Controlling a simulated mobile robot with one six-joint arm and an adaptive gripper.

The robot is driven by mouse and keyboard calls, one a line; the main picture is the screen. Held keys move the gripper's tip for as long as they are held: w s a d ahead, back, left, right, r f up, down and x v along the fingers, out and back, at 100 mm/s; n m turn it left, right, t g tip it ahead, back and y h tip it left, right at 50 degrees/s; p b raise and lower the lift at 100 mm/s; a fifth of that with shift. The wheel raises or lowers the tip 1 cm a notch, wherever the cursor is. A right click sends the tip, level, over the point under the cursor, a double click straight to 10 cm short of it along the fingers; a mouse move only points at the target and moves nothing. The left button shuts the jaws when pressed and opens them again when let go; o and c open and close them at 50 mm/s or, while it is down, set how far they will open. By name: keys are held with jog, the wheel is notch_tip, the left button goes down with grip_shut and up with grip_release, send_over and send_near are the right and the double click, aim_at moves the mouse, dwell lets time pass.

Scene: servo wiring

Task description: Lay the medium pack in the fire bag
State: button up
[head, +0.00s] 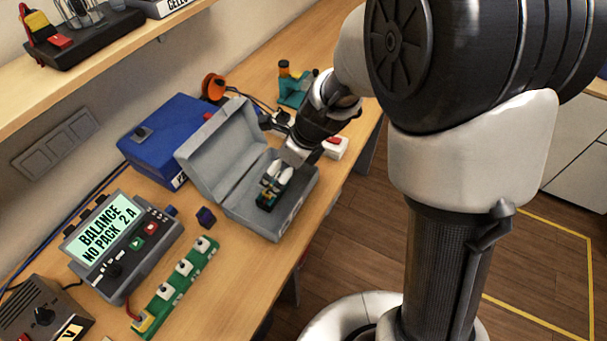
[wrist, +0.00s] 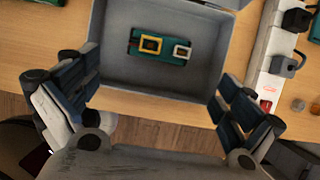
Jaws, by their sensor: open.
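The fire bag (wrist: 130,82) looks like a grey open box with its lid raised; in the head view its lid (head: 222,135) leans back toward the blue case. A green pack with a yellow frame and a white frame (wrist: 155,47) lies flat on the bag's floor, inside the walls. In the head view the pack (head: 266,199) shows dark green, partly covered by my gripper. Its size class cannot be read. My gripper (wrist: 158,85) is open, its fingers wide apart on either side of the bag's near part. In the head view my gripper (head: 282,172) is over the bag, apparently empty.
A blue case (head: 165,140) stands behind the bag. A charger (head: 120,250) reads "BALANCE NO PACK 2 A", with a green strip of connectors (head: 175,288) before it. A small dark block (head: 206,217) sits left of the bag. A white power strip (wrist: 268,65) lies to the right.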

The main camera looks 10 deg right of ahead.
jog(key=s+d+r+n, duration=0.3)
jog(key=s+r+n, duration=0.6)
jog(key=r+n, duration=0.3)
jog(key=s+d+r+n+t+h, duration=0.1)
jog(key=s+d+r+n, duration=0.1)
jog(key=s+d+n, duration=0.2)
jog(key=s+d+r+n+h, duration=0.2)
jog(key=s+d+n, duration=0.2)
jog(key=s+n, duration=0.5)
jog(key=shift+s+r+n+t+h, duration=0.3)
jog(key=shift+s+r+t, duration=0.1)
jog(key=shift+s, duration=0.1)
jog(key=shift+a, duration=0.1)
